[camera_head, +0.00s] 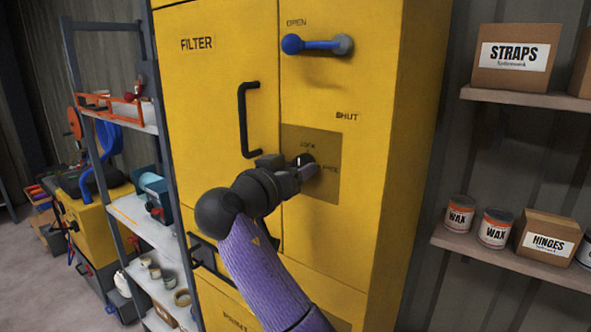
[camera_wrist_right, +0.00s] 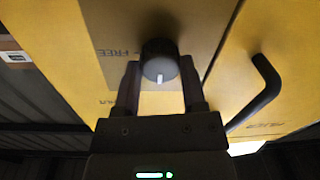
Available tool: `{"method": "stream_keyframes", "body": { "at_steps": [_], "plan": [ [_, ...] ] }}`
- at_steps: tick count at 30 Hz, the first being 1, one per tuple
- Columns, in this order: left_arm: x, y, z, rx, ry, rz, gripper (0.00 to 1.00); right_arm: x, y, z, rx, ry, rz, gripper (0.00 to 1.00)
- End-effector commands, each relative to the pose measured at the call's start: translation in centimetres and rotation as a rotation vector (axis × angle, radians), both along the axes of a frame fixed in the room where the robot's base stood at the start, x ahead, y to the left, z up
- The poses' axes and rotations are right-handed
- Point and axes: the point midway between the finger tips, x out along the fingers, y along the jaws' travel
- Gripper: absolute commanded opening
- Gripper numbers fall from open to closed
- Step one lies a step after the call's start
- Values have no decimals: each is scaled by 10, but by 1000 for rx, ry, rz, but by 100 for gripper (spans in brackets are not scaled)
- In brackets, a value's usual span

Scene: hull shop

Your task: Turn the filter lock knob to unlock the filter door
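The filter lock knob (camera_wrist_right: 160,58) is a round black knob with a white mark. In the right wrist view the mark points down, away from the FREE label at its left. In the head view the knob (camera_head: 303,160) sits on a brown plate (camera_head: 325,187), below the LOCK label and left of FREE. My right gripper (camera_wrist_right: 160,80) is at the plate, one finger on each side of the knob, with little space between; firm contact is not visible. The filter door (camera_head: 215,75) is yellow, with a black handle (camera_head: 243,120), and looks closed. My left gripper is not in view.
A blue lever (camera_head: 318,44) is above, near OPEN; SHUT is printed below it. Shelves at the right hold a STRAPS box (camera_head: 516,57), WAX tins (camera_head: 495,228) and a HINGES box (camera_head: 546,238). A cluttered rack (camera_head: 150,235) stands at the left.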

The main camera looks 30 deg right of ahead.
Motion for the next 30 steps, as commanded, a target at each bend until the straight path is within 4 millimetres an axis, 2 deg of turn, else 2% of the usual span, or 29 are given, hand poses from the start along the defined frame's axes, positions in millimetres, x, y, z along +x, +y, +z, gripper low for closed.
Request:
{"method": "stream_keyframes", "body": {
  "at_steps": [1, 4, 5, 14, 20, 30],
  "plan": [
    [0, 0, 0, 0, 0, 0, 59, 0, 0, 0, 0, 0, 0, 23],
    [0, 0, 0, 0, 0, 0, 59, 0, 0, 0, 0, 0, 0, 1],
    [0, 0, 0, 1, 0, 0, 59, 0, 0, 0, 0, 0, 0, 0],
    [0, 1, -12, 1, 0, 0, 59, 0, 1, -3, 16, -40, 1, 0],
    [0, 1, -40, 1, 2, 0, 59, 0, 1, -6, 63, -154, 1, 0],
    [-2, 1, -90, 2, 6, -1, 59, 1, 1, -6, 183, -444, 2, 0]
  ]
}}
